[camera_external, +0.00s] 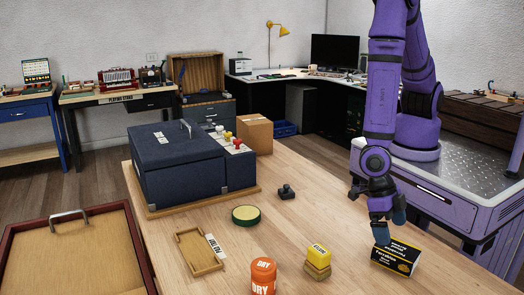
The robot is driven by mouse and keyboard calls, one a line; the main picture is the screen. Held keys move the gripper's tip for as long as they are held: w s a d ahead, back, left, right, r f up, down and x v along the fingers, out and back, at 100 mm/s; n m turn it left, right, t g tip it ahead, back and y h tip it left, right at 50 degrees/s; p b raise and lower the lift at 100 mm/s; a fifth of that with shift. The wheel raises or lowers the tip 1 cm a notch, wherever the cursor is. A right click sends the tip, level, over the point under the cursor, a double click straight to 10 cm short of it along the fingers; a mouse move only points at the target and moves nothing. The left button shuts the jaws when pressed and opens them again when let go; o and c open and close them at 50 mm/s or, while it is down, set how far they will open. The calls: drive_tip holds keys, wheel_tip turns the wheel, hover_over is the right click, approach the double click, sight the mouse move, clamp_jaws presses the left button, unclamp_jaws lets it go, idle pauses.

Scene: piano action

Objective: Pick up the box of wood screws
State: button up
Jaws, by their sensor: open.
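A small black box with yellow edges and white and yellow print (396,258), which looks like the box of wood screws, lies on the wooden table near its right front edge. Its print is too small to read surely. My gripper (388,236) points down from the purple arm, right above the box's left part. Its fingers are dark blue and open. The near finger overlaps the box's upper edge in the picture, and I cannot tell whether it touches the box or whether the box lies between the fingers.
Left of the box on the wooden table (300,215) are a yellow block on a wooden piece (318,260), an orange jar marked DRY (263,277), a green round tin (246,215), a wooden tray (190,252) and a small dark object (286,192). A large blue case (180,165) stands further back.

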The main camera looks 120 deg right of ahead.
sight(395, 246)
drive_tip(key=shift+x, duration=1.55)
drive_tip(key=shift+s+a+f, duration=0.15)
drive_tip(key=shift+s+f, duration=0.05)
drive_tip(key=shift+f, duration=0.55)
drive_tip(key=shift+s+a+f, duration=0.1)
drive_tip(key=shift+s+f, duration=0.15)
drive_tip(key=shift+f, duration=0.5)
drive_tip(key=shift+s+a+f, duration=0.1)
drive_tip(key=shift+a+f, duration=0.2)
drive_tip(key=shift+f, duration=0.3)
drive_tip(key=shift+a+f, duration=0.1)
drive_tip(key=shift+f, duration=0.3)
drive_tip(key=shift+f, duration=0.1)
drive_tip(key=c, duration=1.2)
drive_tip(key=shift+c, duration=0.2)
